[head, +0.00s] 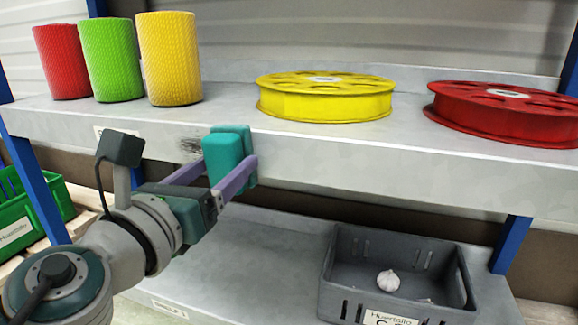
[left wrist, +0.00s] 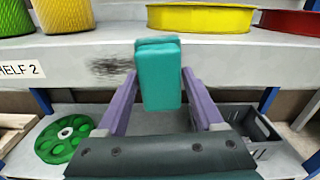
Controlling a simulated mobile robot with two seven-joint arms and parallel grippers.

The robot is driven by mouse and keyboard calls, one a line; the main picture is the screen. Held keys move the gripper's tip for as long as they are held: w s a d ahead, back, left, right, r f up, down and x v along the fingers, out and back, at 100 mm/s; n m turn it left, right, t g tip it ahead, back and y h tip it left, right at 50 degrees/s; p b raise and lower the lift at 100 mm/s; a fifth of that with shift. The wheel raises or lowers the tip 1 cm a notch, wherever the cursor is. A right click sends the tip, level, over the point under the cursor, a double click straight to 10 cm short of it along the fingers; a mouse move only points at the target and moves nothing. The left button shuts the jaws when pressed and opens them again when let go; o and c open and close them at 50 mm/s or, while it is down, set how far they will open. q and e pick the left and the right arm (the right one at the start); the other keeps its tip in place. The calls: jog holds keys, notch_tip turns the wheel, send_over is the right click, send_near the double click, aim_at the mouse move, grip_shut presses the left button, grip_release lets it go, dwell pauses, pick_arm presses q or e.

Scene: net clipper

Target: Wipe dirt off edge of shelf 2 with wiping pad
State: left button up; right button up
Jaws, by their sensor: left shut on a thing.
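The teal wiping pad (head: 224,157) is held between the purple fingers of my left gripper (head: 225,172), which is shut on it. It also shows upright in the left wrist view (left wrist: 159,75). The pad is at the front edge of shelf 2 (head: 340,160); I cannot tell whether it touches. A dark smudge of dirt (head: 190,146) is on that edge, just left of the pad. The dirt also shows in the left wrist view (left wrist: 112,67), left of the pad, near the "SHELF 2" label (left wrist: 20,71). My right gripper is not in view.
On shelf 2 stand red (head: 62,61), green (head: 111,60) and yellow (head: 169,58) rolls, a yellow reel (head: 325,100) and a red reel (head: 505,115). Below are a grey crate (head: 335,300) with a garlic bulb (head: 388,280) and a green wheel (left wrist: 64,139). Blue posts (head: 511,244) support the shelf.

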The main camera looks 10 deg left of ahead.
pick_arm(q)
jog(key=shift+a, duration=0.75)
jog(key=shift+w+a+b, duration=0.15)
jog(key=shift+a+b, duration=0.1)
jog(key=shift+a, duration=1.15)
jog(key=shift+w+a+b, duration=0.15)
jog(key=shift+a+b, duration=0.1)
jog(key=shift+a, duration=1.1)
jog(key=shift+a+f+b, duration=0.1)
jog(key=shift+a+b, duration=0.25)
jog(key=shift+a, duration=0.45)
jog(key=shift+w+a, duration=0.1)
jog(key=shift+a, duration=0.85)
